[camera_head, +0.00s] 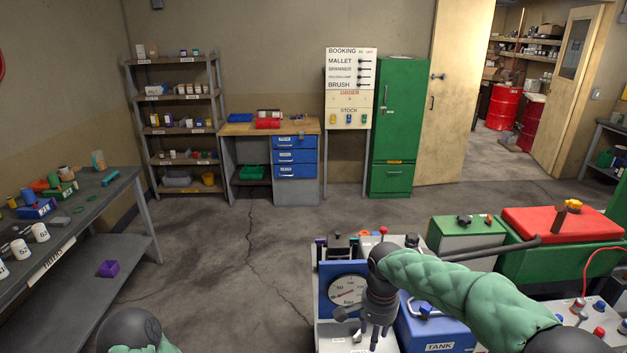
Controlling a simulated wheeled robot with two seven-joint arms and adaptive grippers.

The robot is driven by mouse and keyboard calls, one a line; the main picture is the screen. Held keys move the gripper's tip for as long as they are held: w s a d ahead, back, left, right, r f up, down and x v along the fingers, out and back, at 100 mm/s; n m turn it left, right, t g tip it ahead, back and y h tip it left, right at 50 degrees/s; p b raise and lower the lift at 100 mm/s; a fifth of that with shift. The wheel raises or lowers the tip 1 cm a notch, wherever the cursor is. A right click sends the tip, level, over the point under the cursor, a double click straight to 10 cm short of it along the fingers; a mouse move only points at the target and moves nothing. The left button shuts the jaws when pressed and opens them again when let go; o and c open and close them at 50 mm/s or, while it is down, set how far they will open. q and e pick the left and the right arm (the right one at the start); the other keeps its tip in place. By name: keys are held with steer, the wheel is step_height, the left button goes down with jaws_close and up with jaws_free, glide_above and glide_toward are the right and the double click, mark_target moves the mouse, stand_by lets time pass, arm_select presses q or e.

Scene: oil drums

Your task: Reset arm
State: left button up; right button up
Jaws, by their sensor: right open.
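My right arm (455,285), in a green quilted sleeve, reaches in from the lower right. Its dark gripper (372,335) points down in front of the gauge panel and beside the blue tank; its jaws are open and I see nothing between them. The fingertips are partly hard to make out at the bottom edge. Only a dark rounded joint and some green sleeve of my left arm (130,330) show at the lower left. My left gripper is out of the picture.
A round gauge (347,290) and a blue box marked TANK (437,335) stand close to my right gripper. A red-lidded green unit (560,224) is at the right. A cluttered bench (85,240) stands at the left. The floor (220,260) between is clear.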

steer(key=s+a+f+n+y+b, duration=0.1)
steer(key=s+a+f+n+b, duration=0.15)
steer(key=f, duration=0.95)
steer(key=s+a+f+n+y+b, duration=0.1)
steer(key=s+f+y+b, duration=0.15)
steer(key=f, duration=0.95)
steer(key=s+a+f+n+b, duration=0.1)
steer(key=s+f+b, duration=0.3)
steer(key=s+f, duration=1.3)
step_height(320, 180, down, 2)
steer(key=shift+s+f+n+b, duration=0.15)
steer(key=shift+n+b, duration=0.2)
steer(key=shift+n, duration=0.5)
